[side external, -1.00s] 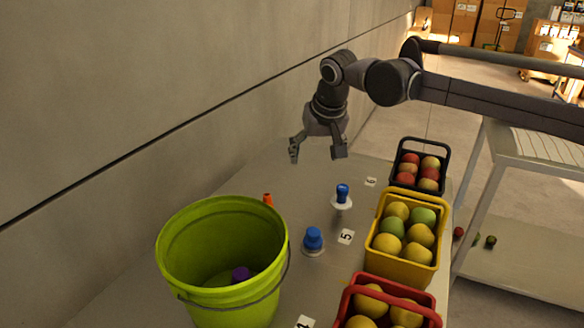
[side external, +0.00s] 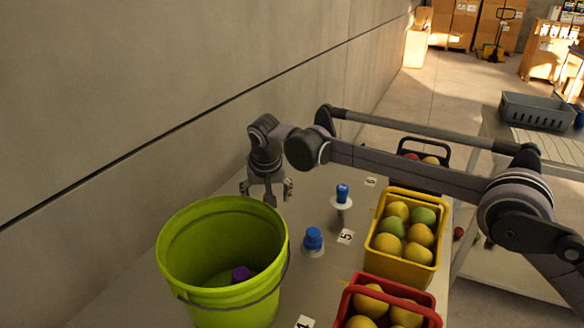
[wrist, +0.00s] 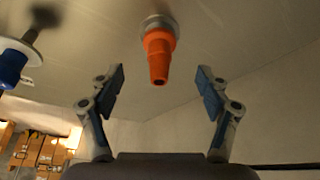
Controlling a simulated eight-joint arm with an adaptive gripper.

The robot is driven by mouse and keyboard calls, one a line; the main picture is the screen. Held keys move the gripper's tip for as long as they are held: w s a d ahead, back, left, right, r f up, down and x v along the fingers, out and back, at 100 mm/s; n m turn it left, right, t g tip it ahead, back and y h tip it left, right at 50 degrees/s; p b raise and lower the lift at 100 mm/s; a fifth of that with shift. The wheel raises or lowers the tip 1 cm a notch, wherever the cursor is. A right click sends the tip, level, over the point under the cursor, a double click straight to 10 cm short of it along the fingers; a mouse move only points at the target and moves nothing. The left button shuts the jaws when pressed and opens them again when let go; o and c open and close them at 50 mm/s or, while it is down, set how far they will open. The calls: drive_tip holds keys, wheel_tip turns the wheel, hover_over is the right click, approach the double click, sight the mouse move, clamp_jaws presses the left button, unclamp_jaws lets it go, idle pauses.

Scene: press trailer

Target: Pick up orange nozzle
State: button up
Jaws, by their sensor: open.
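The orange nozzle (wrist: 159,55) shows in the wrist view as a tapered orange piece on a grey round base, at the top middle. It lies ahead of my gripper (wrist: 160,88), roughly centred between the two fingers and apart from them. My gripper is open and empty. In the side external view my gripper (side external: 267,190) hangs fingers down over the table just behind the green bucket (side external: 172,262). The nozzle is hidden there, behind my gripper or the bucket's rim.
Two blue nozzles (side external: 313,239) (side external: 342,193) stand on the table to the right. A yellow crate (side external: 402,269) and a red crate (side external: 392,291) of fruit line the right edge. A dark basket is partly behind my arm. A concrete wall (side external: 150,90) is at left.

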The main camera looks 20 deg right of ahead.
drive_tip(key=shift+s+f+x, duration=0.1)
drive_tip(key=shift+s+x, duration=0.05)
drive_tip(key=shift+x, duration=0.8)
drive_tip(key=shift+s+f+x, duration=0.1)
drive_tip(key=shift+s+x, duration=0.1)
drive_tip(key=shift+x, duration=0.7)
drive_tip(key=shift+s+x, duration=0.15)
drive_tip(key=shift+x, duration=0.8)
drive_tip(key=c, duration=1.4)
